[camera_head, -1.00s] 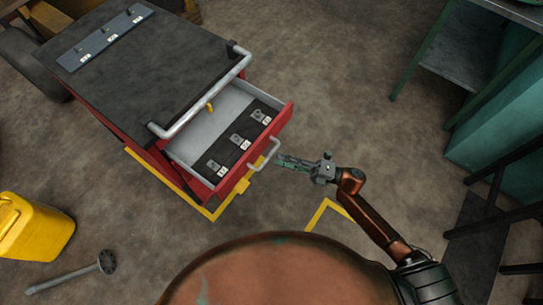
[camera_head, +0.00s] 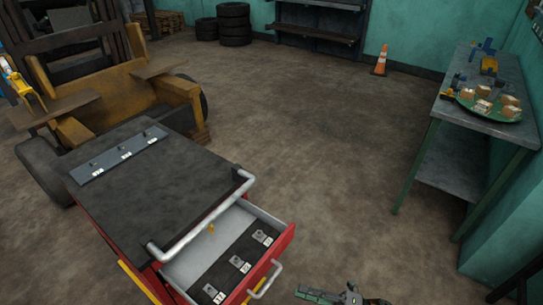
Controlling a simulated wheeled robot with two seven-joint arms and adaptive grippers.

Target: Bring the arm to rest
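My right gripper (camera_head: 303,294) shows at the bottom edge, pointing left, just right of the drawer handle (camera_head: 265,280) with a small gap between them. The frame's lower edge cuts off most of my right arm. I see nothing held, but the fingers are too small to tell whether they are open or shut. The red tool cart (camera_head: 150,200) has its top drawer (camera_head: 288,243) pulled out. Inside are a small yellow object (camera_head: 211,229) and a dark strip with several labelled metal pieces (camera_head: 240,263). My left gripper is not in view.
A green-legged workbench (camera_head: 492,125) with a green tray of small boxes (camera_head: 490,105) stands at right. The stripped forklift (camera_head: 135,95) is behind the cart. An orange cone (camera_head: 381,62) and stacked tires (camera_head: 234,25) stand farther back. The middle floor is clear.

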